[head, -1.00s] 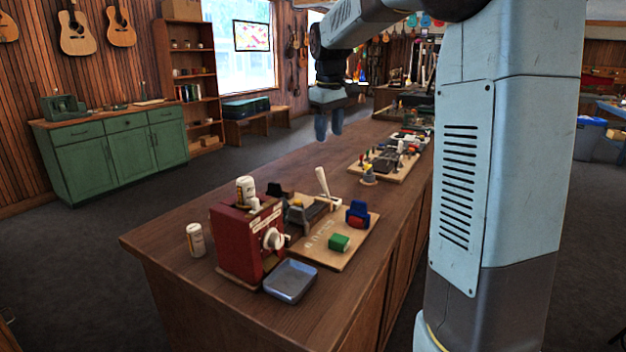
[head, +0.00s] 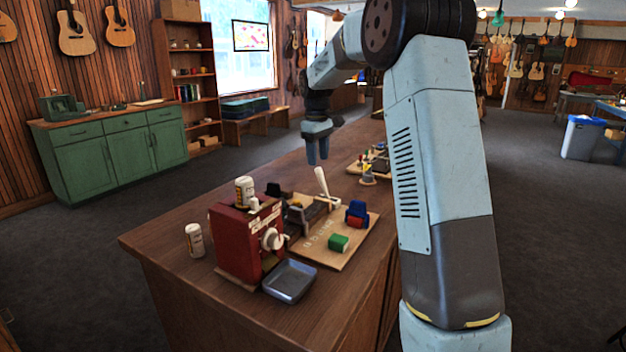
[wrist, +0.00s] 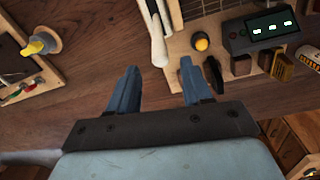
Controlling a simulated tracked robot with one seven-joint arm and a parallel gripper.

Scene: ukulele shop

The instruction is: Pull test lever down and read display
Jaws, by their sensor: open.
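A white lever (head: 321,182) stands up, tilted, from a light wooden board (head: 330,258) on the counter. In the wrist view the lever (wrist: 158,35) is just beyond my fingertips, roughly between them in the picture, and not gripped. A dark display (wrist: 270,27) with several small white marks sits at the upper right of the wrist view; I cannot read a value. My gripper (head: 317,161) hangs above the counter, beyond the lever, fingers down. In the wrist view my gripper (wrist: 160,70) is open with nothing between the fingers.
A red machine (head: 236,243), a grey tray (head: 289,282) and a white can (head: 195,240) stand at the counter's near end. A blue-and-red piece (head: 356,214) and a green block (head: 338,243) sit on the board. A yellow knob (wrist: 38,45) is left of my fingers, on another board.

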